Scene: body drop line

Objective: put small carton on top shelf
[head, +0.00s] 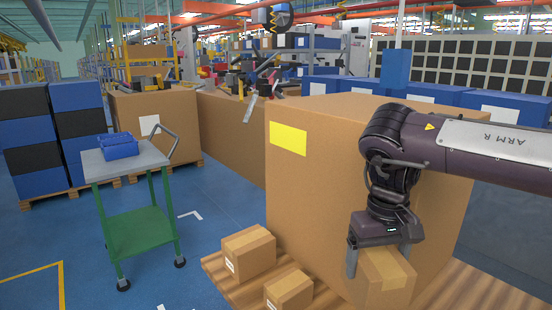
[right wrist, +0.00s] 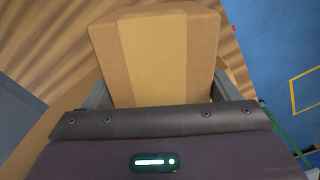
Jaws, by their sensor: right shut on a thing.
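My right gripper (head: 379,262) is shut on a small brown carton (head: 387,278) with a tape strip, low in the head view. One finger shows on each side of the carton. In the right wrist view the held carton (right wrist: 158,55) fills the space between the fingers, over a wooden pallet (right wrist: 40,60). I cannot tell whether it touches the pallet. Two other small cartons, one with a white label (head: 249,254) and one nearer the bottom edge (head: 289,291), sit on the pallet in the head view. My left gripper is not in view. No shelf is clearly identifiable as the top shelf.
A large brown box (head: 330,215) with a yellow label stands right behind the held carton. A green cart (head: 140,225) with a grey top carries a blue tray (head: 118,146) at left. Stacked blue and black crates (head: 76,96) stand farther left. Blue floor between cart and pallet is clear.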

